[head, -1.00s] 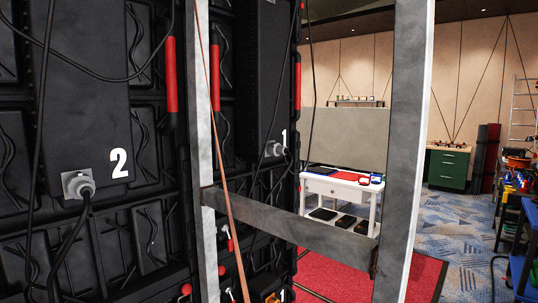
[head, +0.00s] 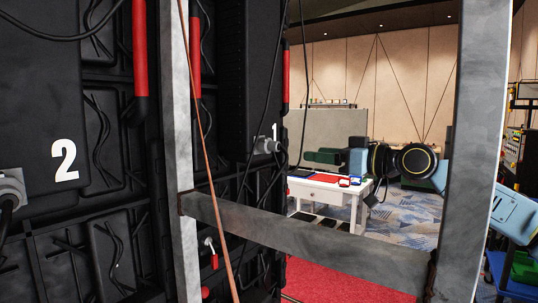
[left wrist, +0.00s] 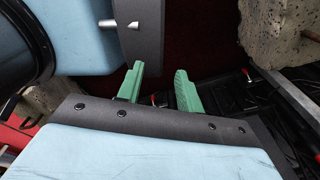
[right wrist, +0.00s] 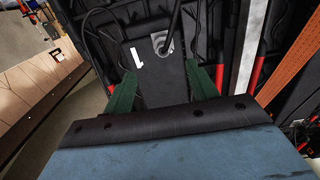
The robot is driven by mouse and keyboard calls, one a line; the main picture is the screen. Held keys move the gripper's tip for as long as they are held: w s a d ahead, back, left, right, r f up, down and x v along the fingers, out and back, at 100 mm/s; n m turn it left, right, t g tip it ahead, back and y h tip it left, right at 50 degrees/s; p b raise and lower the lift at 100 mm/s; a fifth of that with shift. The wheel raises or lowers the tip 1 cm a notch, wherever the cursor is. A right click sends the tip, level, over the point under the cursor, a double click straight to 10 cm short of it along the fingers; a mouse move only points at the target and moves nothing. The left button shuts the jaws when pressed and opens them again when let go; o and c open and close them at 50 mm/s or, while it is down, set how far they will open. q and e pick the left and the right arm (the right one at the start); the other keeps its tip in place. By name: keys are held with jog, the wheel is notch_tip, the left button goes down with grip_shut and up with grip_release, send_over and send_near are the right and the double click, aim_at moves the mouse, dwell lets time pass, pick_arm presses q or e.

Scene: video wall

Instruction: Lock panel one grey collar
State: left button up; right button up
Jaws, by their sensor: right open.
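The grey collar of panel one (head: 266,146) is at the cable plug on the black box marked 1 (head: 274,129). The collar also shows in the right wrist view (right wrist: 161,43), with a black cable running up from it. My right gripper (head: 306,157) is in front of it, to its right in the head view, and apart from it. Its green fingers (right wrist: 160,68) are open and empty, with the collar beyond the gap between them. My left gripper (left wrist: 160,72) shows only in the left wrist view, open and empty. The collar's lock position cannot be told.
A grey metal frame with a crossbar (head: 310,239) stands in front of the panels. Panel two's grey collar (head: 11,190) is at the left edge. Loose cables hang near panel one. A white table (head: 330,190) stands behind, with red carpet (head: 330,285) on the floor.

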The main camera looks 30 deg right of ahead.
aim_at(281, 148)
jog(key=p+x, duration=0.2)
jog(key=x, duration=0.2)
jog(key=p+x, duration=0.6)
jog(key=x, duration=0.1)
jog(key=shift+w+a+r, duration=0.25)
jog(key=shift+a+r, duration=0.05)
jog(key=shift+r, duration=0.1)
jog(key=shift+p+x, duration=0.35)
jog(key=shift+x, duration=0.45)
pick_arm(q)
notch_tip(281, 148, up, 9)
jog(key=d, duration=0.1)
jog(key=shift+f, duration=0.15)
pick_arm(e)
jog(key=shift+f, duration=0.15)
pick_arm(q)
jog(key=shift+s+d, duration=0.1)
pick_arm(e)
jog(key=c, duration=1)
